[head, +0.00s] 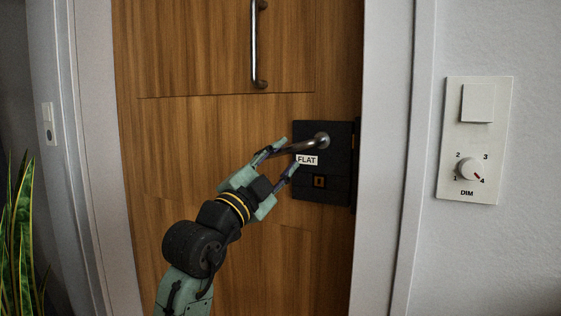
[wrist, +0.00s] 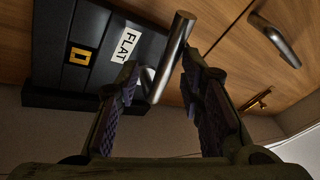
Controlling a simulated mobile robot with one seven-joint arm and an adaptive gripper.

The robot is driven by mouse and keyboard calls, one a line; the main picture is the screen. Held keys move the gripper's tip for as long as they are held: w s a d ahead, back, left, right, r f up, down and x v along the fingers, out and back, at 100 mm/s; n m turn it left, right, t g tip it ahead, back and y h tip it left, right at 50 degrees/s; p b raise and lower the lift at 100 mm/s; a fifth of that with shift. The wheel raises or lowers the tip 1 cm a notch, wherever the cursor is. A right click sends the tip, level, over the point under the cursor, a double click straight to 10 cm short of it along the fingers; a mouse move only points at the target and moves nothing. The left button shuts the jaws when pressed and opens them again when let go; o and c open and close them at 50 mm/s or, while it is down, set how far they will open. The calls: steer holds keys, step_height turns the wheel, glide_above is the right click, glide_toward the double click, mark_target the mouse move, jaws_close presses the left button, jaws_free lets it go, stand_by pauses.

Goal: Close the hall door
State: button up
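The hall door (head: 210,150) is brown wood and fills the middle of the head view, standing within its white frame. I cannot tell whether it is fully shut or slightly ajar. A metal lever handle (head: 320,141) sticks out leftward from a black lock plate (head: 335,185) marked "FLAT", near the door's right edge. My gripper (head: 289,154) is open, its fingers on either side of the lever. In the wrist view the lever (wrist: 176,42) passes between the parted fingertips (wrist: 160,75); contact is unclear. The lock plate (wrist: 50,45) shows beside them.
A vertical metal pull bar (head: 255,45) is higher on the door. The white frame (head: 385,160) stands right of the door, with a dimmer panel (head: 485,140) on the wall beyond. A plant (head: 20,235) is at lower left, below a small wall switch (head: 48,124).

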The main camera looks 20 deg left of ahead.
steer(key=shift+w+f, duration=0.1)
steer(key=v, duration=1.2)
